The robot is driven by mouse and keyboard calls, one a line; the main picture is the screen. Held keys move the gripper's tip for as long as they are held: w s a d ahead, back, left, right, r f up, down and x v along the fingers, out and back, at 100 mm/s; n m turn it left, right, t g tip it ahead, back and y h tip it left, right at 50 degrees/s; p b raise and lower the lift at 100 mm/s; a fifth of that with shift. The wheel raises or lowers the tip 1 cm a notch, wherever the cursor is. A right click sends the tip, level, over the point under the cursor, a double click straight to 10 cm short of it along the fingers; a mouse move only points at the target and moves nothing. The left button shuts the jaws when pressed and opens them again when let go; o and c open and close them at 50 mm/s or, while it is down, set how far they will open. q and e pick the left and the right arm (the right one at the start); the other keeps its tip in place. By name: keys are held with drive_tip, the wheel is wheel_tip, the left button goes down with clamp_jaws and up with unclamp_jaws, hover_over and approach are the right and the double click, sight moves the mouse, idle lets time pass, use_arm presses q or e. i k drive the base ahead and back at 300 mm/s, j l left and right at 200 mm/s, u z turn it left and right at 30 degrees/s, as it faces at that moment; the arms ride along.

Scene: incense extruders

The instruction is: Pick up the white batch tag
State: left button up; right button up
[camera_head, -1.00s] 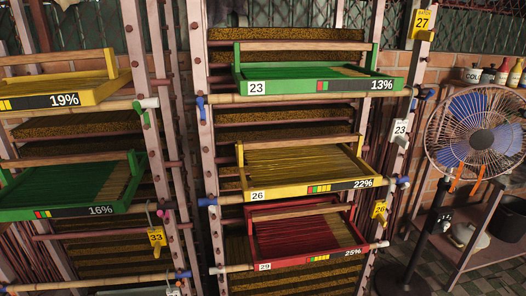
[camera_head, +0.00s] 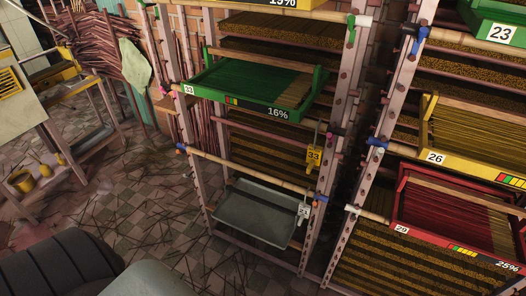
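A small white tag (camera_head: 304,210) hangs at the front right corner of an empty grey metal tray (camera_head: 253,213), low on the left rack. Its print is too small to read. A yellow tag marked 33 (camera_head: 314,158) hangs above it on the rack's right post. The white tag marked 23 that hung on the right rack's far post is out of view now. Neither of my grippers is in view.
A green tray marked 16% (camera_head: 252,87) sits above the grey tray. On the right rack are a yellow tray (camera_head: 468,149) and a red tray (camera_head: 455,208). Bamboo poles (camera_head: 250,170) cross the rack fronts. Littered floor (camera_head: 140,200) lies open at left.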

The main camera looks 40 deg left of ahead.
sight(304, 209)
drive_tip(key=u, duration=0.7)
